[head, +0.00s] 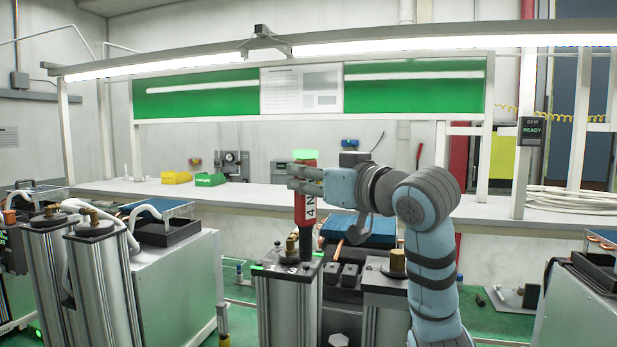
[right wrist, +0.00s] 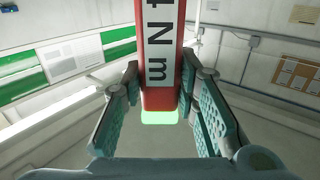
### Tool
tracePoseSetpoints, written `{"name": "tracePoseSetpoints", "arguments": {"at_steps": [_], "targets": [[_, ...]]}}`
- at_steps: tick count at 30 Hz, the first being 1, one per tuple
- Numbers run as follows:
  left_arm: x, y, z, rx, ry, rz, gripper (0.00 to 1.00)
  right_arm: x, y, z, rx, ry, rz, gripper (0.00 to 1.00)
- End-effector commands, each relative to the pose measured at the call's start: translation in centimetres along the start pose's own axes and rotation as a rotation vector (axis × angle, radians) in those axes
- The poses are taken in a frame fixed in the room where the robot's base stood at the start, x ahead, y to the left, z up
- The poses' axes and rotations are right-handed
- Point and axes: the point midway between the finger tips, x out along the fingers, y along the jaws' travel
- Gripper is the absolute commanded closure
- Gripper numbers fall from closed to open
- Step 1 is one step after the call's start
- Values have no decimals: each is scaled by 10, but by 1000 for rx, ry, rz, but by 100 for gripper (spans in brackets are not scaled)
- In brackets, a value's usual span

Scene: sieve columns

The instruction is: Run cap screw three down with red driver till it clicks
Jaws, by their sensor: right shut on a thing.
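My right gripper (head: 304,180) is shut on the red driver (head: 306,206), which is upright and has a white label reading "4 N" in the head view. In the right wrist view the driver (right wrist: 161,98) stands between the two fingers, its label reads "4 N m", and its near end glows pale green. The driver's dark lower part reaches down to the top plate of a grey column (head: 287,270), beside a brass fitting. Its tip and the cap screw under it are too small to make out. My left gripper is not in view.
More columns (head: 95,228) with brass fittings stand at the left. A blue-topped unit (head: 366,228) sits behind the driver. A bench (head: 250,194) with yellow and green bins runs along the back. A sign (head: 531,131) reads "READY".

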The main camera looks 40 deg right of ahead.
Motion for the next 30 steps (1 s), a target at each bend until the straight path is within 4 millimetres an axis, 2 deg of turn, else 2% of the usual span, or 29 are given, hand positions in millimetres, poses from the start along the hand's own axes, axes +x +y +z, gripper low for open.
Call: {"name": "tracePoseSetpoints", "arguments": {"at_steps": [30], "targets": [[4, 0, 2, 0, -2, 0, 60, -2, 0, 6, -1, 2, 0, 100]]}}
